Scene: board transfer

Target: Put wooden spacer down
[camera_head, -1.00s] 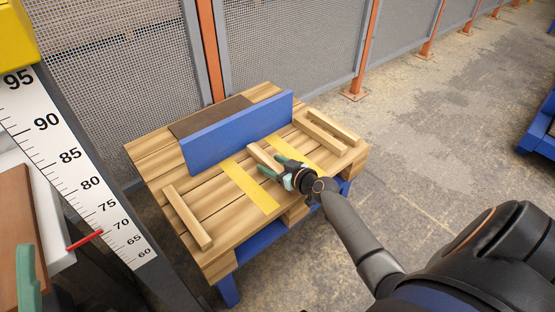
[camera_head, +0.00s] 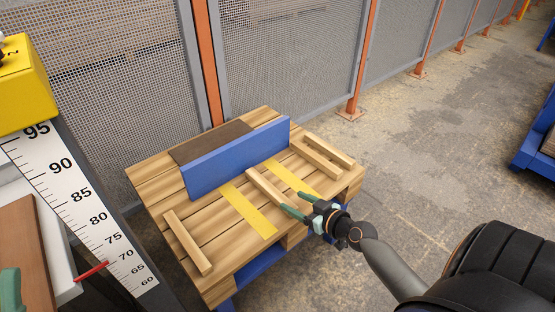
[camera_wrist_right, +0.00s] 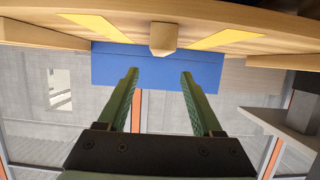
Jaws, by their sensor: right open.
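A wooden spacer (camera_head: 266,187) lies on the slatted wooden pallet (camera_head: 215,265), between two yellow strips. Its far end is near the blue board; its near end faces my right gripper. My right gripper (camera_head: 299,205) is open and empty just off that near end. In the right wrist view the spacer's end (camera_wrist_right: 163,40) shows beyond and between the spread green fingertips (camera_wrist_right: 158,73), apart from them. One green finger of my left gripper (camera_head: 10,290) shows at the lower left edge; its opening is not visible.
A blue board (camera_head: 238,157) stands upright on the pallet, with a brown panel (camera_head: 208,143) behind it. Other spacers lie at left (camera_head: 188,242) and right (camera_head: 316,158). Mesh fencing (camera_head: 290,70) stands behind. A ruler scale (camera_head: 85,195) stands at left.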

